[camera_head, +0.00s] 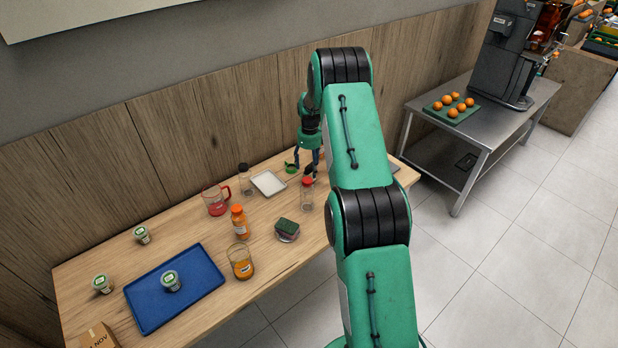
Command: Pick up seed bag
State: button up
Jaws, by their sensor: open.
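I cannot make out a seed bag for certain; part of the table is hidden behind my arm. My gripper (306,168) points down over the back right part of the wooden table (205,295). It is open, and I see nothing between its fingers. A small green ring-shaped item (291,168) lies just left of the fingers. A clear bottle with a red cap (307,196) stands just in front of them. A flat white rectangular item (268,183) lies further left.
A dark-capped bottle (245,180), a red jug (216,201), an orange bottle (240,222), a glass (241,262) and a green-topped container (287,230) stand nearby. A blue tray (205,287) holds a cup. The wooden wall (185,140) closes the back.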

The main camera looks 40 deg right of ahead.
jog(key=shift+f, duration=1.55)
jog(key=c, duration=1.5)
